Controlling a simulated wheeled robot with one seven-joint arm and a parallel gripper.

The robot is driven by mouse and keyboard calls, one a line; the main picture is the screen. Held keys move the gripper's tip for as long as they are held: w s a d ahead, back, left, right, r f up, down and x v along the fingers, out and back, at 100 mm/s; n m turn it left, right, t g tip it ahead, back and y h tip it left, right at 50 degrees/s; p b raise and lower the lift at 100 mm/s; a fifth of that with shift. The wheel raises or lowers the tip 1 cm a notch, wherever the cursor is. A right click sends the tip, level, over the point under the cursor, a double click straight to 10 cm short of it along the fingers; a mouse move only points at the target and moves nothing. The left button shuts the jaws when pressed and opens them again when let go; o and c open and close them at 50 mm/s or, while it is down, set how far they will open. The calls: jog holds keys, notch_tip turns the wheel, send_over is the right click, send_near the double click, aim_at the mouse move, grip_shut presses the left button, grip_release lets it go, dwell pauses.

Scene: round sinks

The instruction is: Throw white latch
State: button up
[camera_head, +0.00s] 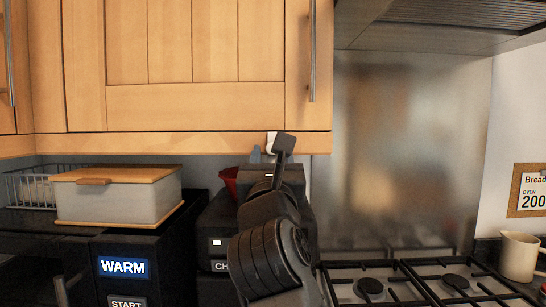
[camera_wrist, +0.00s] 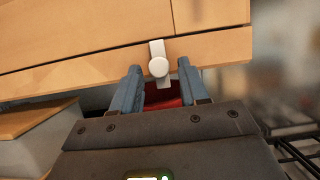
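The white latch (camera_wrist: 159,66) is a short upright bar with a round knob, on the lower rail of the wooden cabinet (camera_wrist: 90,30). In the head view a small white part of the latch (camera_head: 270,141) shows at the cabinet's bottom edge, partly covered by my arm. My gripper (camera_wrist: 160,76) is open, its two blue fingers pointing at the rail. In the wrist view one finger is left of the latch and one right, with gaps on both sides. I cannot tell how far the fingertips are from the rail.
A grey box with a wooden lid (camera_head: 118,195) and a wire basket (camera_head: 30,187) stand on the left. A red object (camera_head: 229,180) is behind my arm. A gas hob (camera_head: 420,284) and a cream jug (camera_head: 519,256) are on the right. The range hood (camera_head: 440,25) hangs above.

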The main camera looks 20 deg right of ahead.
jog(key=shift+o, duration=0.4)
jog(key=b+v, duration=0.1)
jog(key=v, duration=0.6)
jog(key=shift+s+f+b, duration=0.15)
jog(key=shift+s+b, duration=0.2)
jog(key=shift+s, duration=0.05)
jog(key=shift+a, duration=0.1)
jog(key=s+d+f+n+h, duration=0.1)
jog(key=s+d+f+n, duration=0.4)
jog(key=s+f+n, duration=0.35)
jog(key=s+d+f+n, duration=0.5)
jog(key=s+f+n, duration=0.2)
jog(key=s+f, duration=0.15)
jog(key=s+f+n+g+y, duration=0.2)
jog(key=s+f+n, duration=0.3)
jog(key=s+n, duration=0.3)
jog(key=s+a+f+n+g+y, duration=0.1)
jog(key=s+f+n+g+y, duration=0.1)
jog(key=s+f+n, duration=0.3)
jog(key=s+f+n+g+y, duration=0.2)
jog(key=s+f+n+y, duration=0.2)
jog(key=s+n, duration=0.7)
notch_tip(320, 180, down, 2)
jog(key=shift+s+a+g, duration=0.3)
jog(key=shift+s+a, duration=0.05)
jog(key=shift+s, duration=0.7)
